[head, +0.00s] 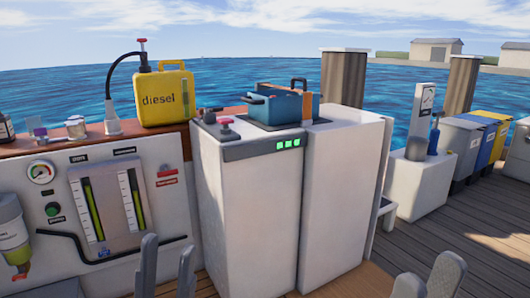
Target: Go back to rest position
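My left gripper (168,248) shows at the bottom edge, left of centre. Its two grey fingers point up and stand apart with nothing between them. My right gripper (428,268) shows at the bottom right, over the wooden deck. Its fingers are also apart and empty. Both grippers are low in the view, in front of the white cabinets and touching nothing that I can see. The rest of both arms is out of view.
White cabinets (245,210) with a blue toolbox (283,108) on top stand ahead. A yellow diesel can (163,97) sits on the wooden counter (90,142) above a gauge panel (110,205). Coloured bins (470,150) stand at right. The deck (455,220) at right is clear.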

